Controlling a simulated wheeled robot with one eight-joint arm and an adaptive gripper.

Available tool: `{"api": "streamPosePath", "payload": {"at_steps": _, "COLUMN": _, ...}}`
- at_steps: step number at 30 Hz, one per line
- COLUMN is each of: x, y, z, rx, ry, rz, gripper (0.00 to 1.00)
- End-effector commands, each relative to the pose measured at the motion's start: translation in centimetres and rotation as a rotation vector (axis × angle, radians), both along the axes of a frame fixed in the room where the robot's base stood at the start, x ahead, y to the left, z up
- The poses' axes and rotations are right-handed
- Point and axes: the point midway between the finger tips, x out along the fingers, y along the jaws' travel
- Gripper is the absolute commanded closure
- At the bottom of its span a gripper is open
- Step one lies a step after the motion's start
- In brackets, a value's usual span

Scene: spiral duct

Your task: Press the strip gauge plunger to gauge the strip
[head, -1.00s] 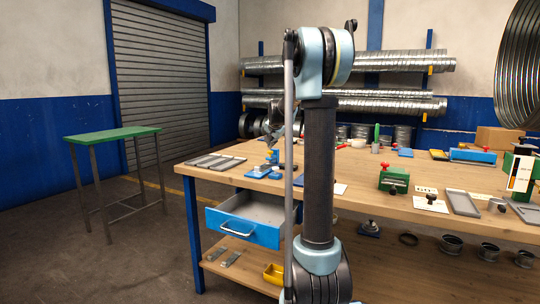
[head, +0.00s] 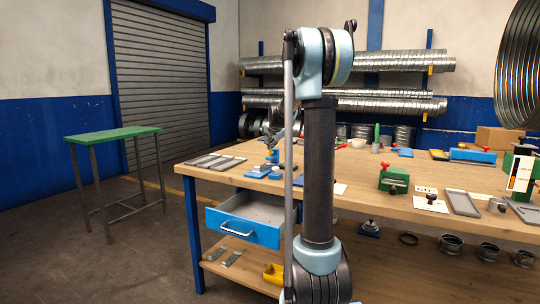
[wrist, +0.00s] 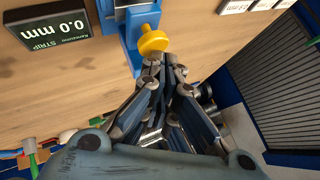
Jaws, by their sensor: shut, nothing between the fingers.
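The strip gauge has a blue body (wrist: 132,40) with a round yellow plunger knob (wrist: 153,40) in the wrist view. Its black display (wrist: 48,30) reads 0.0 mm under the word STRIP. My gripper (wrist: 168,62) is shut and empty, its fingertips right by the yellow knob; I cannot tell whether they touch it. In the head view the blue gauge (head: 273,157) stands near the left end of the workbench, partly hidden by my arm. My gripper (head: 272,138) shows there only small, beside my arm link.
The wooden workbench (head: 430,180) carries flat grey trays (head: 215,161), a green device (head: 394,179) and other tools. A blue drawer (head: 243,230) stands open below its left end. A green-topped table (head: 112,134) is at the left, with clear floor between.

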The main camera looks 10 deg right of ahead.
Motion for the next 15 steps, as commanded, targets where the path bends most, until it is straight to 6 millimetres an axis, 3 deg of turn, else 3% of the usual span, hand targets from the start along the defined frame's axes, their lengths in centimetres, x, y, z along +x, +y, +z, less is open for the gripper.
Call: {"api": "streamPosePath", "payload": {"at_steps": 15, "x": 0.00, "y": -0.01, "z": -0.53, "rx": 0.000, "ry": 0.000, "rz": 0.000, "gripper": 1.00}}
